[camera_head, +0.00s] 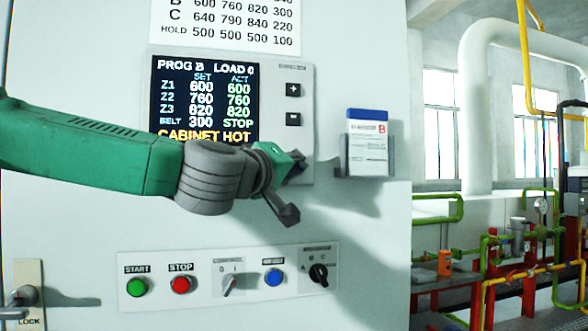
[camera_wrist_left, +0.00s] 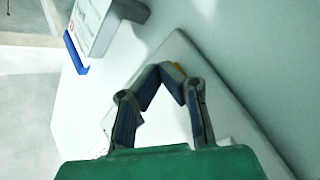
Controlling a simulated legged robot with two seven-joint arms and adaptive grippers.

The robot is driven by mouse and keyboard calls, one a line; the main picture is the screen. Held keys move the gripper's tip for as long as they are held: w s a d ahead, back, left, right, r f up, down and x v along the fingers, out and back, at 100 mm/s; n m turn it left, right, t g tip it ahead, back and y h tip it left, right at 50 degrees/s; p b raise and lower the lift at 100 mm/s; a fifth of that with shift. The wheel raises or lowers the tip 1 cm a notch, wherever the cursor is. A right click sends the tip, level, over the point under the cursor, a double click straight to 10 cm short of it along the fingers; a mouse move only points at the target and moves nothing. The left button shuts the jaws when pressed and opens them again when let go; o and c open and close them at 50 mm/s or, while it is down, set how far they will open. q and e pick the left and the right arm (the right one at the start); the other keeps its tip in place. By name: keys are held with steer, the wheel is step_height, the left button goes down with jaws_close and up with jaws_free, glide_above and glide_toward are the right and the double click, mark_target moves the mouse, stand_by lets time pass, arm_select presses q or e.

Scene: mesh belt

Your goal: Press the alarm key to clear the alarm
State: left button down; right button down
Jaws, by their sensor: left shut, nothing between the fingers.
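The control panel (camera_head: 300,72) on the cabinet has a dark display (camera_head: 205,98) showing "CABINET HOT" in orange, a plus key (camera_head: 293,90) and a minus key (camera_head: 293,119). No key labelled alarm is readable; the panel's lower right part is hidden behind my left gripper (camera_head: 296,170). That gripper is shut and empty, its tips close to the panel below the minus key. In the left wrist view its fingertips (camera_wrist_left: 171,72) meet over the pale panel plate (camera_wrist_left: 215,92), with a small yellow patch (camera_wrist_left: 179,71) right at them. I cannot tell whether they touch it.
A card holder (camera_head: 369,155) with blue-topped cards sticks out right of the panel. Below is a button strip with a green start button (camera_head: 137,287), red stop button (camera_head: 180,284), blue button (camera_head: 274,277) and two rotary switches. A lock handle (camera_head: 22,297) is at lower left.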

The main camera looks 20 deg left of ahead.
arm_select(q)
steer(key=shift+w+a, duration=0.2)
steer(key=shift+w, duration=0.1)
stand_by(0.4)
stand_by(0.4)
steer(key=shift+s+d, duration=0.45)
steer(key=shift+s, duration=0.25)
steer(key=shift+s+d, duration=0.75)
steer(key=shift+s, duration=0.3)
steer(key=shift+s+d, duration=0.7)
steer(key=shift+s, duration=0.3)
steer(key=shift+f, duration=0.1)
